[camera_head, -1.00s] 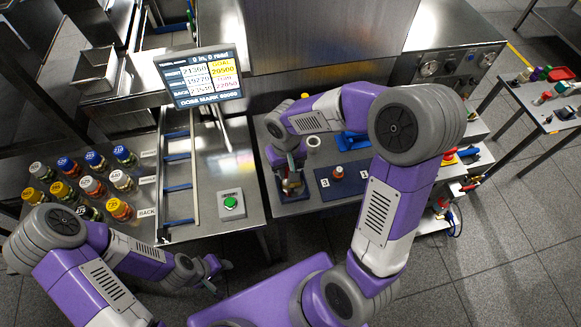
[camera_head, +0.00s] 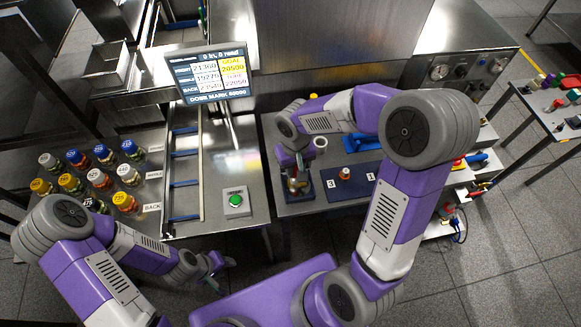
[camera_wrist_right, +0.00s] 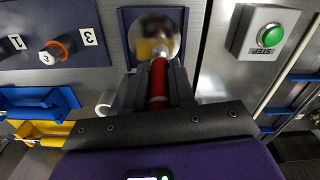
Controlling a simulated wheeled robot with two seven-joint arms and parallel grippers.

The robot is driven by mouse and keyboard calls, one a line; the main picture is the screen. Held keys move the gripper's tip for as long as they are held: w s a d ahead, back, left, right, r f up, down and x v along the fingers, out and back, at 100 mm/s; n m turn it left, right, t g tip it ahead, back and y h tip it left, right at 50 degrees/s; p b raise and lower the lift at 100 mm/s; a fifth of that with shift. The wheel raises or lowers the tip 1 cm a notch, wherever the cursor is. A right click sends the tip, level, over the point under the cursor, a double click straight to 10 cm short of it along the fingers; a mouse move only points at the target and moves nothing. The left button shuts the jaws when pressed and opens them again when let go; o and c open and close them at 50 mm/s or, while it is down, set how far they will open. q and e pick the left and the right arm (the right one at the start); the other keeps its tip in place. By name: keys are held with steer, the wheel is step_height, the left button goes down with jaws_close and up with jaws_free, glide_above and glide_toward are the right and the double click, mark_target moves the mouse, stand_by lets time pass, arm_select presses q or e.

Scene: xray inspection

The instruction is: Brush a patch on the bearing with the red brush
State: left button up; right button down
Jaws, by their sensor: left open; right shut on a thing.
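In the right wrist view, my right gripper (camera_wrist_right: 158,88) is shut on the red brush (camera_wrist_right: 158,78), whose red handle stands between the fingers. The brush's pale tip points at a shiny round metal piece (camera_wrist_right: 172,28), which looks like the bearing, in a dark blue square holder (camera_wrist_right: 127,22). The tip overlaps the piece in this view; I cannot tell whether it touches. In the head view, my right gripper (camera_head: 298,182) is low over the left end of the blue-mat area, hiding most of the bearing. My left gripper (camera_head: 215,268) is open and empty in front of the left bench.
A dark blue mat (camera_head: 362,176) holds an orange-ringed knob-like piece (camera_head: 345,174). A green button box (camera_head: 236,201) stands left of my right gripper. Several capped jars (camera_head: 100,178) stand at the left. A display (camera_head: 208,75) stands behind the rails.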

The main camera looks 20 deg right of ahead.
steer(key=shift+s+d, duration=0.1)
steer(key=shift+d, duration=0.3)
steer(key=shift+d, duration=0.1)
steer(key=shift+s+d, duration=0.15)
steer(key=shift+d, duration=0.4)
steer(key=shift+s+d, duration=0.15)
steer(key=shift+d, duration=0.4)
steer(key=shift+a, duration=0.1)
steer(key=shift+w+a, duration=0.25)
steer(key=shift+a, duration=0.9)
steer(key=shift+a, duration=0.1)
steer(key=shift+w+a, duration=0.2)
steer(key=shift+a, duration=0.35)
steer(key=shift+w+a, duration=0.15)
steer(key=shift+a, duration=0.35)
steer(key=shift+d, duration=0.15)
steer(key=shift+s+d, duration=0.2)
steer(key=shift+d, duration=0.35)
steer(key=shift+s+d, duration=0.15)
steer(key=shift+d, duration=0.4)
